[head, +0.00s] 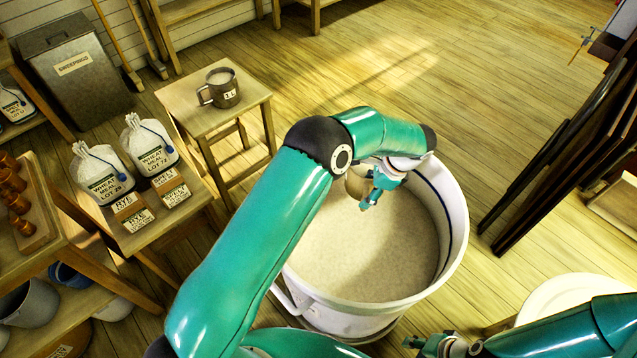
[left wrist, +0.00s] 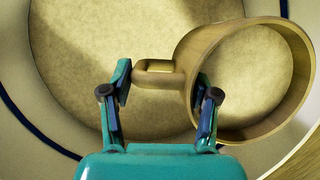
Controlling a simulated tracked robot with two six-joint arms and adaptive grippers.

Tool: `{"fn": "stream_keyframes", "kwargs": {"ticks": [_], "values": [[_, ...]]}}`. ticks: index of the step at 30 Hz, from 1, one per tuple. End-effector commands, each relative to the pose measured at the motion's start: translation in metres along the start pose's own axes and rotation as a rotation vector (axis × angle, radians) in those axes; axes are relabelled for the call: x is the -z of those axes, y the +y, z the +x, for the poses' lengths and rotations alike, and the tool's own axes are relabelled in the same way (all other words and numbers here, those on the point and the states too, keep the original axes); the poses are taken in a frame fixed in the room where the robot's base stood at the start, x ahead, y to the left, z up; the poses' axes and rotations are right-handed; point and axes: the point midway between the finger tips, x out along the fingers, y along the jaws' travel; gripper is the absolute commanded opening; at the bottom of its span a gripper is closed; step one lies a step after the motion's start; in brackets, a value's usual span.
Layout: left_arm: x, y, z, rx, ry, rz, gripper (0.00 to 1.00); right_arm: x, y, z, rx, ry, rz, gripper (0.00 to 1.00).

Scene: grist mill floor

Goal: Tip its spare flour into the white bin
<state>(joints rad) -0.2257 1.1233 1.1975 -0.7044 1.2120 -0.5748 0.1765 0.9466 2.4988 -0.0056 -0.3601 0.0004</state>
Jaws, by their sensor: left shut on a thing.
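The white bin (head: 456,225) stands on the floor and holds a broad bed of pale flour (head: 350,255). My left gripper (head: 370,192) is inside the bin's mouth, above the flour. It is shut on the handle of a tan-brown mug (left wrist: 190,62), which shows only partly behind the gripper in the head view (head: 356,184). In the left wrist view the mug's round mouth is over the bin's right side; pale flour colour shows within its rim, but I cannot tell whether that lies in the mug. My right gripper (head: 428,344) is at the bottom edge, partly cut off.
A mug marked 1 L (head: 222,88) with pale contents stands on a wooden stool (head: 190,105). Wheat meal sacks (head: 150,145) and label blocks (head: 170,185) sit on a low table at left. A grey sweepings box (head: 75,70) stands behind. The floor beyond the bin is clear.

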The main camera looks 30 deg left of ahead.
Motion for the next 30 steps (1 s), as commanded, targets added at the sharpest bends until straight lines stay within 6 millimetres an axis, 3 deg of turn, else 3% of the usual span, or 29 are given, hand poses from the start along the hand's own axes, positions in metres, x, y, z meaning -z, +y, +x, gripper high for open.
{"fn": "stream_keyframes", "kwargs": {"ticks": [11, 30], "values": [[-0.007, 0.001, 0.000, 0.028, 0.071, -0.006, 0.00, 0.000, 0.004, 0.012, 0.000, 0.000, 0.000, 0.36], [-0.030, 0.013, 0.002, 0.167, 0.353, -0.063, 0.00, 0.001, 0.030, 0.082, 0.000, 0.000, 0.000, 0.36]]}}
